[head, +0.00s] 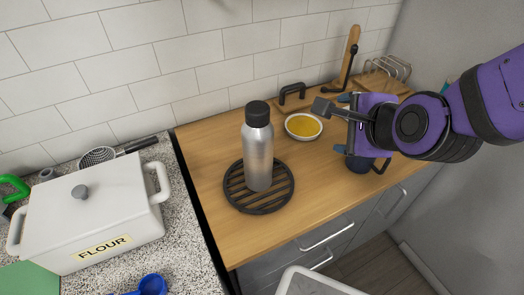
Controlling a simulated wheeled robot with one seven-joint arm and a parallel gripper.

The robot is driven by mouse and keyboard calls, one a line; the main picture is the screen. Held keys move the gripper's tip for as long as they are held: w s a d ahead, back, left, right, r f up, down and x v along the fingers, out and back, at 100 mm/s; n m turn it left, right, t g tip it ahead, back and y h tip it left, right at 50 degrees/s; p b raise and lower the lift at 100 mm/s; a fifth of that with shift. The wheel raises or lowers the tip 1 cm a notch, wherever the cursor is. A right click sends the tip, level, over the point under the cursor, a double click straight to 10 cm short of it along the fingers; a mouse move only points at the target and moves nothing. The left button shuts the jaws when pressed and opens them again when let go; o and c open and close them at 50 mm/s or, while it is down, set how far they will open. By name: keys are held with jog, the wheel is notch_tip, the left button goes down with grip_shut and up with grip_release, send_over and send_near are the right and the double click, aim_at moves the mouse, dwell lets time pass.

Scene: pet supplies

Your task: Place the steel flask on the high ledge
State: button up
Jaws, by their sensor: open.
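The steel flask (258,155), with a brushed metal body and a black cap, stands upright on a round black slatted trivet (238,203) on the wooden counter. My gripper (341,123) is to the right of the flask, clearly apart from it. Its blue-tipped fingers are spread open with nothing between them, pointing left. I cannot make out a high ledge in this view.
A bowl of yellow contents (303,126) sits behind the flask. A dark blue mug (360,164) is partly hidden below my gripper. A white FLOUR pot (95,215) and a skimmer (100,156) are on the speckled counter at left. Bare wood lies right of the trivet.

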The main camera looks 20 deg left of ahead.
aim_at(263, 114)
jog(key=s+a+m+y, duration=0.1)
jog(key=a+m, duration=0.3)
jog(key=s+a+m+t+y, duration=0.1)
jog(key=s+a+m+y, duration=0.1)
jog(key=a+m, duration=0.3)
jog(key=s+a+m+y, duration=0.1)
jog(key=s+a+m, duration=0.1)
jog(key=a+m, duration=0.2)
jog(key=shift+s+a+t, duration=0.2)
jog(key=shift+a+t, duration=0.05)
jog(key=shift+t, duration=0.05)
jog(key=shift+x, duration=2.95)
jog(key=shift+w+d+r, duration=0.1)
jog(key=shift+w+d, duration=0.05)
jog(key=shift+w, duration=0.05)
grip_shut()
